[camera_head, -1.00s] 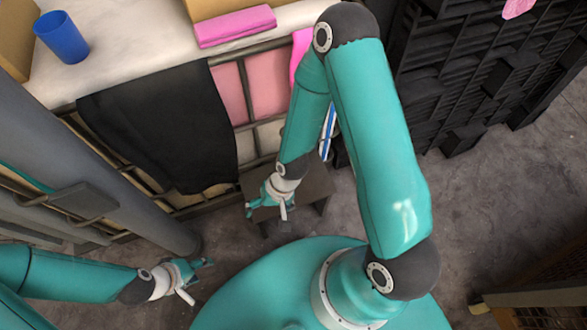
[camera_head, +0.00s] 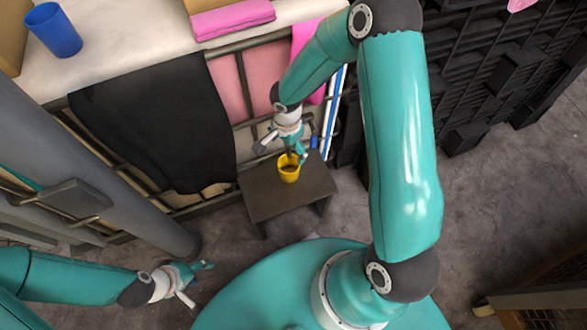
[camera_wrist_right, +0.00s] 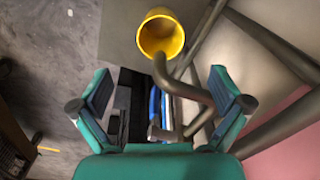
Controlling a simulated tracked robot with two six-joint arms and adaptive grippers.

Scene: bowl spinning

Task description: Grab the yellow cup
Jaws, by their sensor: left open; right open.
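The yellow cup (camera_head: 289,172) stands upright on a small dark stool (camera_head: 262,200) in the head view. It also shows in the right wrist view (camera_wrist_right: 148,36), at the top centre, beyond the fingertips, with its open mouth visible. My right gripper (camera_head: 284,150) is just behind the cup in the head view, close to its rim. I cannot tell whether a finger touches the cup. My left gripper (camera_head: 198,280) is open and empty at the lower left, away from the cup.
A white-topped counter (camera_head: 120,60) holds a blue cup (camera_head: 54,30) and a pink folded cloth (camera_head: 233,19). A black cloth (camera_head: 155,125) hangs over its front. A grey pole (camera_head: 90,150) stands at left. Bent metal bars (camera_wrist_right: 195,90) lie close to the right gripper.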

